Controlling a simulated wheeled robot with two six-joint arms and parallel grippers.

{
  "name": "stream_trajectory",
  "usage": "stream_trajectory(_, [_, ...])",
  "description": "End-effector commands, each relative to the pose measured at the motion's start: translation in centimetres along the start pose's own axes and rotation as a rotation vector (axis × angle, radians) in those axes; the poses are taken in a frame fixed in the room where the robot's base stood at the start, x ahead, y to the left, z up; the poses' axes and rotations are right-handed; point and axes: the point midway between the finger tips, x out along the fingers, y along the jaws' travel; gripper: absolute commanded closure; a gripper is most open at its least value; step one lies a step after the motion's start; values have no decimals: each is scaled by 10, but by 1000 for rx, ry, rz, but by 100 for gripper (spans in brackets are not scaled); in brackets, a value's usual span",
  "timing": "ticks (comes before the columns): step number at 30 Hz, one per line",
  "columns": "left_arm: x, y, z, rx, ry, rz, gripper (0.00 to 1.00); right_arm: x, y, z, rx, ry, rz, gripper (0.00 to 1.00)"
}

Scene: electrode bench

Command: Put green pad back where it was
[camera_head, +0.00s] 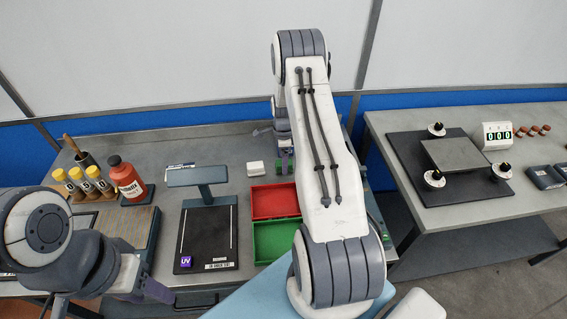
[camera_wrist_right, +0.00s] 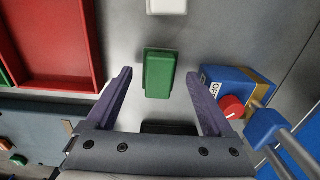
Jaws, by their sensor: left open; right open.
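The green pad (camera_wrist_right: 159,73) lies on the grey bench in the right wrist view, between and just ahead of the spread fingers of my right gripper (camera_wrist_right: 163,84). The fingers do not touch it. In the head view a bit of green (camera_head: 284,164) shows beside my right arm, which hides most of that spot and the right gripper. A white pad (camera_wrist_right: 167,6) lies beyond the green one; it also shows in the head view (camera_head: 256,168). My left gripper (camera_head: 145,278) is open at the lower left, away from the pads.
A red tray (camera_head: 259,188) and a green tray (camera_head: 256,258) stand near my right arm. A blue box with a red knob (camera_wrist_right: 232,107) is close to the right finger. A UV stand (camera_head: 196,177), bottles (camera_head: 127,180) and a side table (camera_head: 390,121) are farther off.

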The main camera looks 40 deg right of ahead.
Motion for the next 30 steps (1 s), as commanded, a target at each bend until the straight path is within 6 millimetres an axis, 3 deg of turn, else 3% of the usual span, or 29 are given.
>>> stream_trajectory(12, [24, -2, 2, 0, -1, 0, 50, -84, 0, 0, 0, 0, -3, 14])
stream_trajectory(18, [26, -2, 2, 0, -1, 0, 50, -104, 0, 0, 0, 0, 0, 14])
stream_trajectory(23, [26, -2, 2, 0, -1, 0, 50, -107, 1, 0, -2, 0, 2, 14])
stream_trajectory(26, [26, -2, 2, 0, -1, 0, 50, -114, 6, 15, -62, -2, -1, 14])
stream_trajectory(29, [26, -2, 2, 0, -1, 0, 50, -137, 26, 60, -266, -7, -9, 14])
stream_trajectory(30, [26, -2, 2, 0, -1, 0, 50, -150, 42, 84, -393, -11, -12, 14])
